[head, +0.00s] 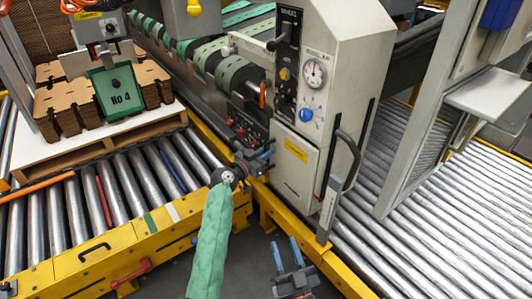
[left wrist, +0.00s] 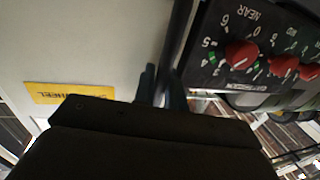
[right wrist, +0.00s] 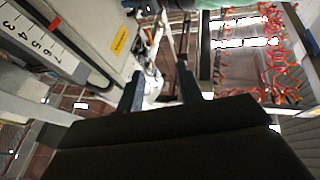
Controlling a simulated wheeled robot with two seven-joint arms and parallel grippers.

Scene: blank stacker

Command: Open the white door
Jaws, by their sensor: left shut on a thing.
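The white door (head: 295,166) is a pale panel with a yellow label, low on the front of the grey machine cabinet. It looks flush or nearly flush with the cabinet. In the left wrist view the door (left wrist: 85,45) fills the left side. My left gripper (head: 266,155) is at the door's left edge. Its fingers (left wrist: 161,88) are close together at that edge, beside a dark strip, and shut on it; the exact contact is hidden. My right gripper (head: 287,252) is low in front of the machine, open and empty; its fingers are apart in the right wrist view (right wrist: 158,90).
A control panel with red knobs (left wrist: 240,55) is beside the door. A dark handle (head: 345,160) stands at the cabinet's right corner. Yellow rails (head: 325,265) and roller conveyors (head: 425,220) flank the machine. A pallet (head: 90,155) with cardboard stacks is at left.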

